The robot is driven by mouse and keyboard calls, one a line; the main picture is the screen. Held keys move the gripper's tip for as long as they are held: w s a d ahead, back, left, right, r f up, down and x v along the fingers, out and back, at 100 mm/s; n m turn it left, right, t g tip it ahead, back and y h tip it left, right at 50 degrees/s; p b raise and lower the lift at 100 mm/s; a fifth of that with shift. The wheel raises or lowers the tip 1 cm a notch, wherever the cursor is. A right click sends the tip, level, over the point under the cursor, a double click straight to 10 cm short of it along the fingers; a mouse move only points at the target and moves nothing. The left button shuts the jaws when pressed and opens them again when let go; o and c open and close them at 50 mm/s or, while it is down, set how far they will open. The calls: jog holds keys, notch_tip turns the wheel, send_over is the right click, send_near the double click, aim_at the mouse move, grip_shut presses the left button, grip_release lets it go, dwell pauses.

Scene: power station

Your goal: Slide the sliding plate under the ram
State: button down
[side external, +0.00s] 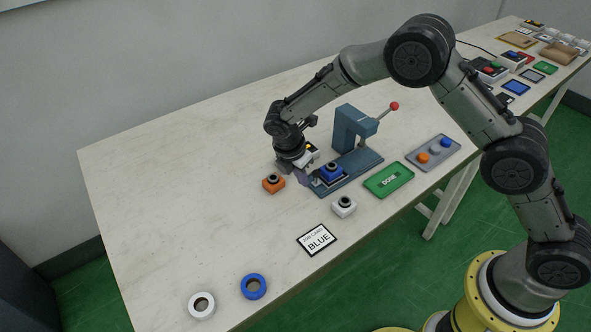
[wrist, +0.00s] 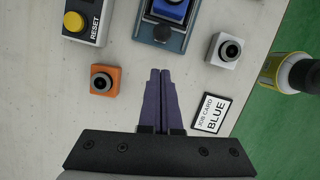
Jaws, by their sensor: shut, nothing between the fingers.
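The blue-grey press (side external: 347,128) stands on the table with its ram head over the rear of its base and a red-knobbed lever (side external: 394,106) at the right. A blue block (side external: 331,173) sits on the sliding plate at the front end of the base, clear of the ram. The wrist view shows the blue block (wrist: 171,9) at the top edge, with the dark sliding plate (wrist: 147,31) partly visible below it. My gripper (side external: 303,179) is shut and empty, just in front of the base; its purple fingers (wrist: 160,72) point toward the plate's near end without touching it.
An orange block (wrist: 104,80) lies left of my fingers, a white block (wrist: 226,49) right. A reset box (wrist: 86,20) stands beside the press. A job card reading BLUE (side external: 317,239), a green DONE tray (side external: 389,180) and a grey tray (side external: 433,140) lie nearby.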

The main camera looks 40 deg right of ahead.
aim_at(336, 167)
jog(key=shift+w+d+f, duration=0.1)
jog(key=shift+w+d, duration=0.05)
jog(key=shift+d, duration=0.55)
jog(key=shift+w+d+f, duration=0.1)
jog(key=shift+w+d, duration=0.05)
jog(key=shift+d, duration=0.55)
jog(key=d, duration=1.2)
jog(key=shift+d, duration=0.1)
jog(key=shift+a+r, duration=0.2)
jog(key=shift+a, duration=0.35)
jog(key=a, duration=0.3)
jog(key=shift+s+r, duration=0.25)
jog(key=shift+s, duration=0.15)
jog(key=v, duration=1)
